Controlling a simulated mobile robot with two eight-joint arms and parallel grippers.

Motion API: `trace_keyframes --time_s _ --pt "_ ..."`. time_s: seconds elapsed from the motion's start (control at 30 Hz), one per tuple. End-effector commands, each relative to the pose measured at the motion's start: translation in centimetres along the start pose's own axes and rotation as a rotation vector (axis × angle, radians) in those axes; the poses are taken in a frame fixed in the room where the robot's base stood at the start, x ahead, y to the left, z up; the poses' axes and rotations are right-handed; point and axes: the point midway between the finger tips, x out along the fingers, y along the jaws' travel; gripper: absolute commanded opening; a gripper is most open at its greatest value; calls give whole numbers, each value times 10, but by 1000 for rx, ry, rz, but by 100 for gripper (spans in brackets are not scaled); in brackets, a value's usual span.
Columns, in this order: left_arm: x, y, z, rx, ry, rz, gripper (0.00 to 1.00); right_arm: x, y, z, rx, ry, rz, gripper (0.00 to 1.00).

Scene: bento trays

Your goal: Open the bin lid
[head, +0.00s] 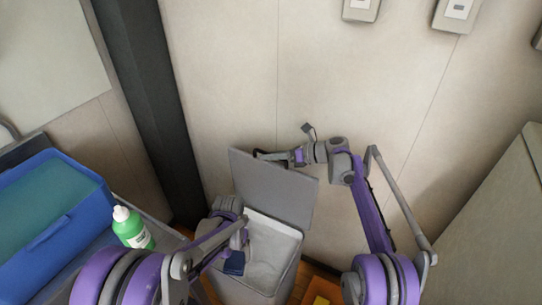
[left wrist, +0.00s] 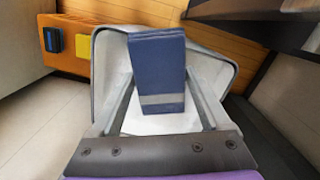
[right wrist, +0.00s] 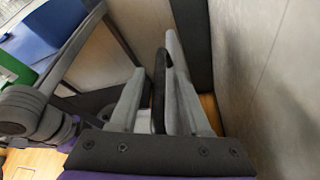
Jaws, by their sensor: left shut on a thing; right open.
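The grey bin (head: 292,262) stands by the wall, and its lid (head: 275,186) is raised, standing nearly upright at the back. My right gripper (head: 262,155) is open at the lid's upper edge. In the right wrist view a dark strip (right wrist: 160,85) lies between its fingers (right wrist: 158,105); whether they touch it I cannot tell. My left gripper (head: 238,248) is shut on a dark blue carton (left wrist: 158,65) with a grey band, held over the bin's mouth. The carton also shows in the head view (head: 234,264), partly hidden by my arm.
A blue crate (head: 62,205) and a green bottle with a white cap (head: 131,228) stand on the surface at left. A dark post (head: 150,100) runs up the wall behind.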

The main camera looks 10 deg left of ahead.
Motion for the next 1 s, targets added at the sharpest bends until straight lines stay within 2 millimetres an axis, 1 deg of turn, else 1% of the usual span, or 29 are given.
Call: trace_keyframes --time_s 0.17,0.4,0.5,0.6,0.7,0.8,1.0 --pt "-1 0 0 0 0 0 10 -23 -1 0 1 -1 -3 47" --pt "-4 0 0 0 1 0 10 -75 -1 0 1 -1 -3 47" --pt "-4 0 0 0 1 0 10 -93 0 0 0 -1 -2 47" --pt "-5 0 0 0 2 0 10 -107 0 0 1 -1 -2 47" --pt "-5 0 0 0 2 0 10 -115 0 0 0 0 0 47" --pt "-5 0 0 0 2 0 10 -118 0 0 0 0 0 47" --pt "-5 0 0 0 2 0 10 -119 0 0 0 0 0 47"
